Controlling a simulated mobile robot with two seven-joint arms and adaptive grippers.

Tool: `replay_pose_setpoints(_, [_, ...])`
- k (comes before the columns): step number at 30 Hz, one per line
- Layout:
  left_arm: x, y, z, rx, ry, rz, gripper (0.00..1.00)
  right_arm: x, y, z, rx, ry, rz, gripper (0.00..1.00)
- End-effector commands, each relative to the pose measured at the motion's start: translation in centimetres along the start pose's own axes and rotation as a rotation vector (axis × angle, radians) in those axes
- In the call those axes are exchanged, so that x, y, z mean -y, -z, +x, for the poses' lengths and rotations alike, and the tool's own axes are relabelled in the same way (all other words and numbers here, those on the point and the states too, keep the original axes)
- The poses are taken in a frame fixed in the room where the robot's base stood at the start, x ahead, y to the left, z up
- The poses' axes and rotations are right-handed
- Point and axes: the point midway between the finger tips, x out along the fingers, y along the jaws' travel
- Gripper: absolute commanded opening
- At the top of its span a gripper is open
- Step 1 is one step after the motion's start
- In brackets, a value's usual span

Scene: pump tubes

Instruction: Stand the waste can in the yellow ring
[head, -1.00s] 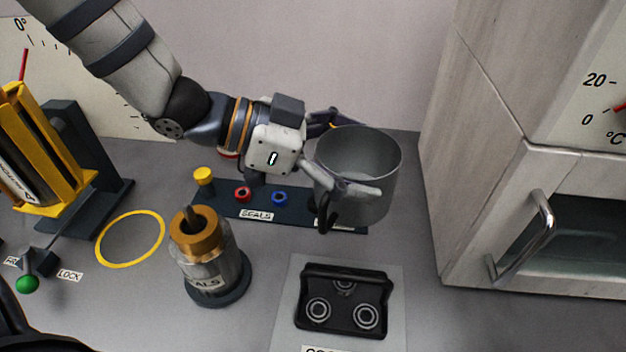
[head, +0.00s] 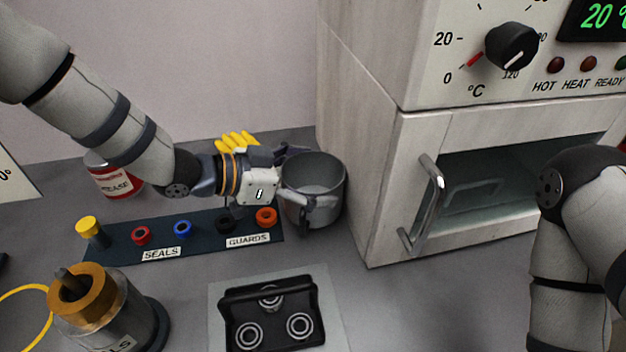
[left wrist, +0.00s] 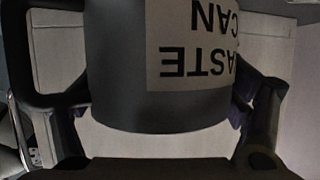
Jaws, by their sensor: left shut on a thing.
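The grey waste can (head: 330,205) is an open-topped metal can, upright at the back of the bench by the cabinet. My left gripper (head: 302,178) is shut on it from the left, with fingers around its side. I cannot tell whether its base touches the bench. In the left wrist view the can (left wrist: 118,85) fills the middle between the fingers, its label upside down and partly cut off. The yellow ring (head: 25,287) lies flat on the bench at the lower left, cut by the picture edge. My right arm shows at the right, its gripper out of view.
The cabinet (head: 385,190) with a bar handle (head: 432,205) stands close right of the can. A dark rack (head: 205,228) of seals and guards, a brass-topped cylinder (head: 110,310) and a black tray (head: 270,310) lie in front and left. A red-labelled can (head: 112,180) and a yellow object (head: 236,140) are behind.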

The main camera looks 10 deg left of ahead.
Motion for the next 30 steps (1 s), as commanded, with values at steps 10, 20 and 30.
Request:
replay_pose_setpoints(10, [0.0, -1.2, 0.5, -0.002, 0.001, 0.0, 0.57, 0.0, -0.2, 0.3, 0.009, 0.0, 0.0, 0.4])
replay_pose_setpoints(20, [0.0, -1.3, 0.5, -0.002, 0.001, 0.001, 1.0, 0.0, -0.2, 0.3, 0.01, 0.0, 0.0, 0.4])
replay_pose_setpoints(30, [0.1, -0.6, -3.0, -0.005, 0.006, 0.004, 1.0, 0.0, 0.3, -0.5, -0.016, 0.001, 0.0, 0.4])
